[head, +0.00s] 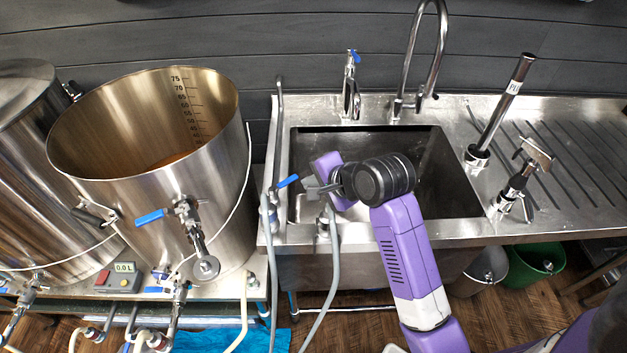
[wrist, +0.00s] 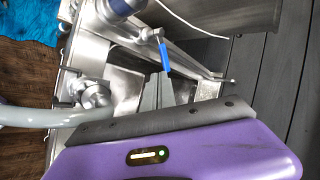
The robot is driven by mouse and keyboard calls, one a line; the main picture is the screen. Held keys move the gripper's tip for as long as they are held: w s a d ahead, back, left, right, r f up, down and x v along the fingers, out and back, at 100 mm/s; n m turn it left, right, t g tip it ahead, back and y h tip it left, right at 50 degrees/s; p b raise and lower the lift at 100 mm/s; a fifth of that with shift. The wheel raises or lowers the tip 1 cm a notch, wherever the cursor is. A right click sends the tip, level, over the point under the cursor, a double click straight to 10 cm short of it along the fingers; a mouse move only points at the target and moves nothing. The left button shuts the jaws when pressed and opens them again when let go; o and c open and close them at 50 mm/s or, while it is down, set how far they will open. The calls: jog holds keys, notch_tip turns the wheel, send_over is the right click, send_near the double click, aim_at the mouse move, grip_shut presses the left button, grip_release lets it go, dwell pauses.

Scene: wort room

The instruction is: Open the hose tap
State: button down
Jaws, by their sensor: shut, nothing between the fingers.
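The hose tap (head: 268,203) stands at the sink's left front corner, with a grey hose running down from it. Its blue lever (head: 288,181) sticks out to the right, towards the sink and across the line of the hose. In the wrist view the blue lever (wrist: 164,58) hangs from the valve stem, just beyond my fingertips. My gripper (head: 311,189) is over the left part of the sink, right of the lever. Its fingers (wrist: 163,85) are together and empty, pointing at the lever. I cannot tell whether they touch it.
The steel sink (head: 440,190) lies under my arm. A second grey hose (head: 333,250) rises to a fitting at its front rim. A large kettle (head: 225,130) with its own blue-handled valve (head: 152,217) stands left. A faucet (head: 397,105) stands behind the sink.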

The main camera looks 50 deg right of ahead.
aim_at(288, 181)
jog(key=x, duration=0.6)
jog(key=shift+w+d+f, duration=0.1)
jog(key=shift+w+d, duration=0.05)
jog(key=shift+w, duration=0.05)
jog(key=shift+w+d+n, duration=0.1)
jog(key=shift+d+n, duration=0.05)
jog(key=shift+n, duration=0.15)
